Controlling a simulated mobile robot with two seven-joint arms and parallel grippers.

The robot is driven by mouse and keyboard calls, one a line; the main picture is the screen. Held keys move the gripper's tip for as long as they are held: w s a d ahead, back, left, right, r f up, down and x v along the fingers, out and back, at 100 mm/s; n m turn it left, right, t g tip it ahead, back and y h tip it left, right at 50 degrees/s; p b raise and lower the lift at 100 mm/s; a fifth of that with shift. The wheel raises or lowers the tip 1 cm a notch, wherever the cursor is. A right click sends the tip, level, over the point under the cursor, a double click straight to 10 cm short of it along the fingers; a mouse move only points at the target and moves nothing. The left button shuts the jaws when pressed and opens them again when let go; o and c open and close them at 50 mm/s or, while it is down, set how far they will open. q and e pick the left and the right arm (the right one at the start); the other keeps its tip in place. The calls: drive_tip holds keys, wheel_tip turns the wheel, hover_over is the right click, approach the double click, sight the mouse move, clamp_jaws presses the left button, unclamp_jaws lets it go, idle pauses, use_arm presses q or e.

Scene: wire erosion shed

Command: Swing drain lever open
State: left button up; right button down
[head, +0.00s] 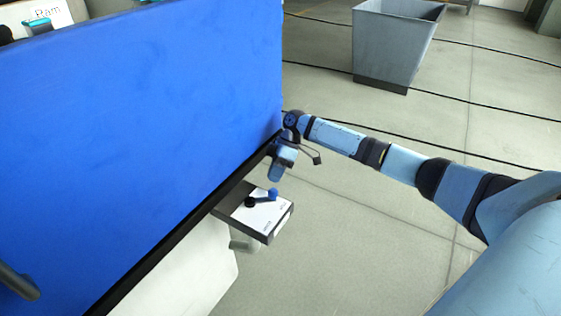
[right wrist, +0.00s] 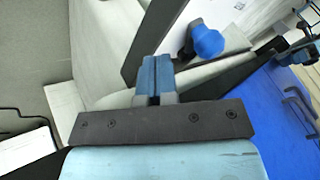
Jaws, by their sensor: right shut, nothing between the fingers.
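The drain lever (head: 261,199) has a dark pivot and a blue knob. It lies across the white top of a small dark-sided box (head: 268,226) that sticks out below the blue panel. In the right wrist view the blue knob (right wrist: 208,42) shows just beyond and to the right of my right fingers. My right gripper (head: 276,177) is above and near the lever in the head view. Its blue fingers (right wrist: 155,68) are shut together with nothing between them. They look apart from the knob. My left gripper is not in view.
A large blue panel (head: 140,110) with a black lower edge fills the left, close beside my right wrist. A pale pipe (head: 243,245) shows under the box. A grey bin (head: 392,45) stands at the back, and dark cables cross the floor. Floor right of the box is clear.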

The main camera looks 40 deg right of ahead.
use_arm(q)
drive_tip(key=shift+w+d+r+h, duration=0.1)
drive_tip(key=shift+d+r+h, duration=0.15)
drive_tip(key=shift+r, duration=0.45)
use_arm(e)
drive_tip(key=shift+s+a+r, duration=0.1)
drive_tip(key=shift+s+a, duration=0.3)
drive_tip(key=shift+s, duration=0.2)
drive_tip(key=shift+s+a, duration=0.35)
drive_tip(key=shift+s, duration=0.25)
use_arm(q)
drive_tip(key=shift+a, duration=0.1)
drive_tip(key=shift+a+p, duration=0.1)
drive_tip(key=shift+p, duration=0.25)
use_arm(e)
drive_tip(key=shift+s+r, duration=0.1)
drive_tip(key=shift+r, duration=0.05)
